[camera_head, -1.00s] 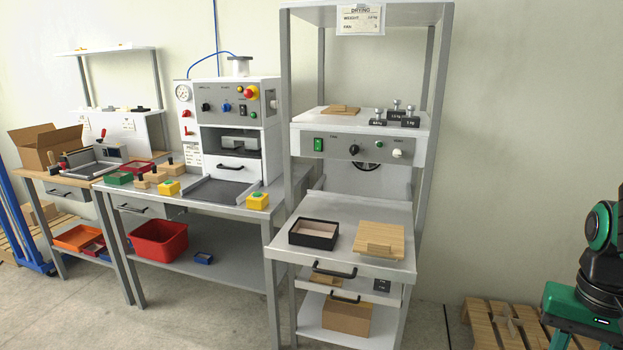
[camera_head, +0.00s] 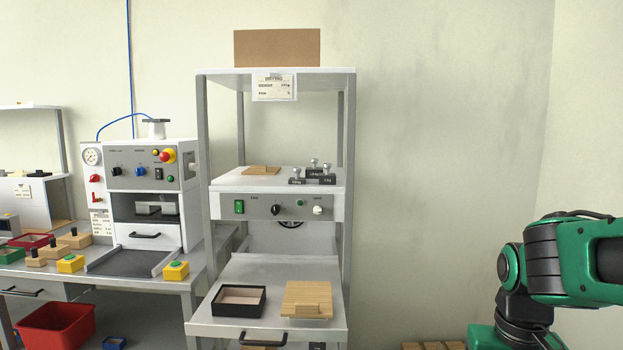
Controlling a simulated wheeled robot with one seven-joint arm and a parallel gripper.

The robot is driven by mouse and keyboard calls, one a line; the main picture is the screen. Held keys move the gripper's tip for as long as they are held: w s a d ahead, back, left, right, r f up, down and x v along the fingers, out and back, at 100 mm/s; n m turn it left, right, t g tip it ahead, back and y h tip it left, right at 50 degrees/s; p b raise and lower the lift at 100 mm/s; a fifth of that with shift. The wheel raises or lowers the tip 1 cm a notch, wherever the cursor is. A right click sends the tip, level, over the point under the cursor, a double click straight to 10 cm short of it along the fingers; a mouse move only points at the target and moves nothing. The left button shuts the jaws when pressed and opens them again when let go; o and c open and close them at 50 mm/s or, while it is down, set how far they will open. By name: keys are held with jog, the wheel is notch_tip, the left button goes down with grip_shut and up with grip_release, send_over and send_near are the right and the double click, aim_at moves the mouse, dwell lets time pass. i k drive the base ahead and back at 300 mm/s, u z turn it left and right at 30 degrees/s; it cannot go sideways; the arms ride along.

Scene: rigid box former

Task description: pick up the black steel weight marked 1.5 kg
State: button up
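Three black steel weights with silver knobs stand close together on the shelf of the grey drying rack. The rear one (camera_head: 315,173) is the widest, and its small white label seems to read 1.5 kg. A smaller weight stands in front of it on the left (camera_head: 297,181), and another in front on the right (camera_head: 328,180), which seems to read 1 kg. They partly cover the rear one's lower front. My gripper is not in view; only green and black links of my arm show at the right.
A wooden board (camera_head: 261,170) lies left of the weights on the same shelf (camera_head: 228,181). Above is a top shelf (camera_head: 215,72) with a cardboard box (camera_head: 277,48). Rack posts (camera_head: 348,140) flank the weights. Below are a black tray (camera_head: 260,301) and a wooden block (camera_head: 306,299).

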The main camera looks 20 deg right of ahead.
aim_at(313, 173)
jog(key=z, duration=0.2)
jog(key=i, duration=0.75)
jog(key=z, duration=0.4)
jog(key=i, duration=0.95)
jog(key=u, duration=0.05)
